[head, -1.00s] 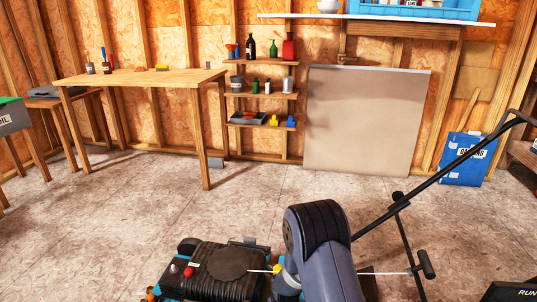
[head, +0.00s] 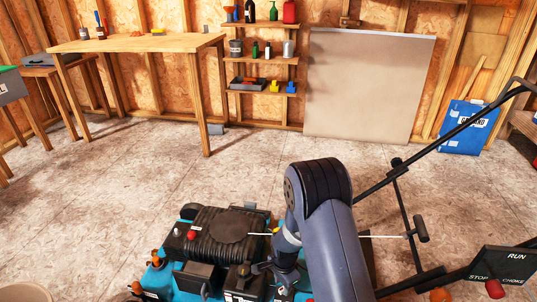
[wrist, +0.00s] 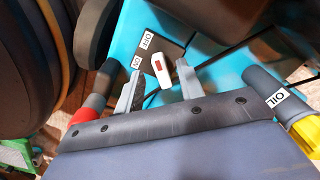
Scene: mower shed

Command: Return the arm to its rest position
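My arm (head: 325,220) reaches down over the blue mower (head: 185,281) at the bottom of the head view. In the wrist view my gripper (wrist: 158,88) has its two grey fingers apart, with nothing held between them. Beyond the fingers is a white switch (wrist: 162,70) with a red mark, beside an OFF/ON label (wrist: 143,48) on the blue mower body. I cannot tell from the wrist view how far the fingertips are from the switch. In the head view the gripper is hard to make out against the mower.
The mower's black handle (head: 455,142) rises to the right, near a RUN/STOP/CHOKE panel (head: 505,264). A yellow part with an OIL label (wrist: 277,98) is right of the gripper. A workbench (head: 140,42), shelves (head: 262,55) and a leaning board (head: 365,90) stand behind. The middle floor is clear.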

